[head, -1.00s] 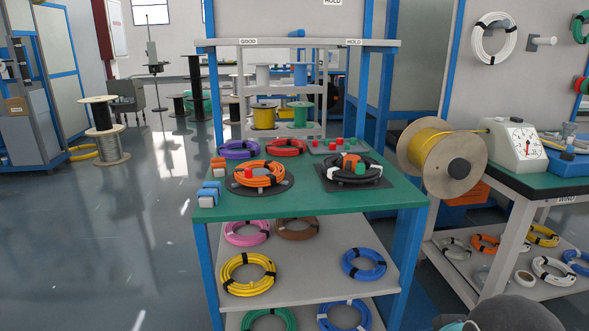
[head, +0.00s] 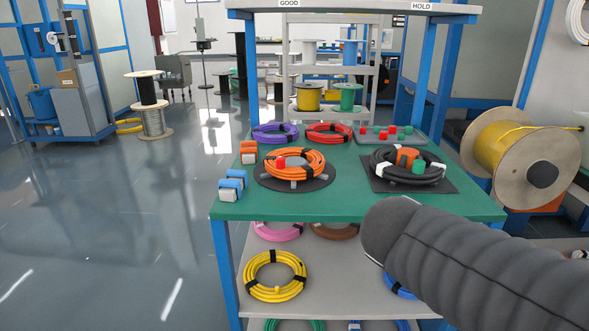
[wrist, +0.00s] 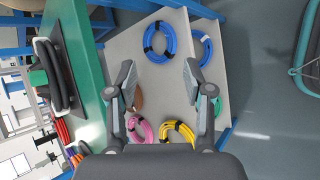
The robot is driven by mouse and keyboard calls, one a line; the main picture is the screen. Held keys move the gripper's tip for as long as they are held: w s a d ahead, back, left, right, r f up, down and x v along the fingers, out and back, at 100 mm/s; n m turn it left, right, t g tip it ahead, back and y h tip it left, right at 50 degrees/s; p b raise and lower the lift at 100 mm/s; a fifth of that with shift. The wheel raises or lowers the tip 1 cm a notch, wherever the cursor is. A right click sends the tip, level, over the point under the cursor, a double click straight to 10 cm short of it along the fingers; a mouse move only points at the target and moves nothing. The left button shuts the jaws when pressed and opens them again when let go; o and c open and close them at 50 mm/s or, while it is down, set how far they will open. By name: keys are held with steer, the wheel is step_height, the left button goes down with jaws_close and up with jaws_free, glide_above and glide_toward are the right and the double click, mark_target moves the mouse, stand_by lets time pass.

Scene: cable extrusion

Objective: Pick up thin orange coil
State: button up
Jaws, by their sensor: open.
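An orange coil (head: 309,163) with black ties lies on a round dark plate on the green table in the head view, with a red block (head: 281,163) on its left part. I cannot tell whether it is the thin one.
A black coil (head: 436,170) lies right of the orange one on the green table (head: 335,205). Purple (head: 274,139) and red coils (head: 329,138) lie behind. Below, the shelf (head: 335,280) holds a yellow coil (head: 275,290) and others.

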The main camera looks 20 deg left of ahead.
steer(key=w+a+r+n+t, duration=0.1)
steer(key=w+a+n, duration=0.1)
steer(key=a+n, duration=0.1)
steer(key=w+a+r+n+t+b, duration=0.1)
steer(key=w+a+n+t, duration=0.1)
steer(key=a, duration=0.4)
steer(key=w+a+r+n+t, duration=0.1)
steer(key=w+a+n+t, duration=0.1)
steer(key=a+n, duration=0.2)
steer(key=shift+a+r+n+b, duration=0.15)
steer(key=shift+a+n+b, duration=0.15)
steer(key=shift+a+b, duration=0.1)
steer(key=n+t+y+b, duration=0.1)
steer(key=n+t+y, duration=0.4)
steer(key=n, duration=0.5)
glide_toward(279, 162)
steer(key=w, duration=0.5)
steer(key=shift+w, duration=2.95)
jaws_close()
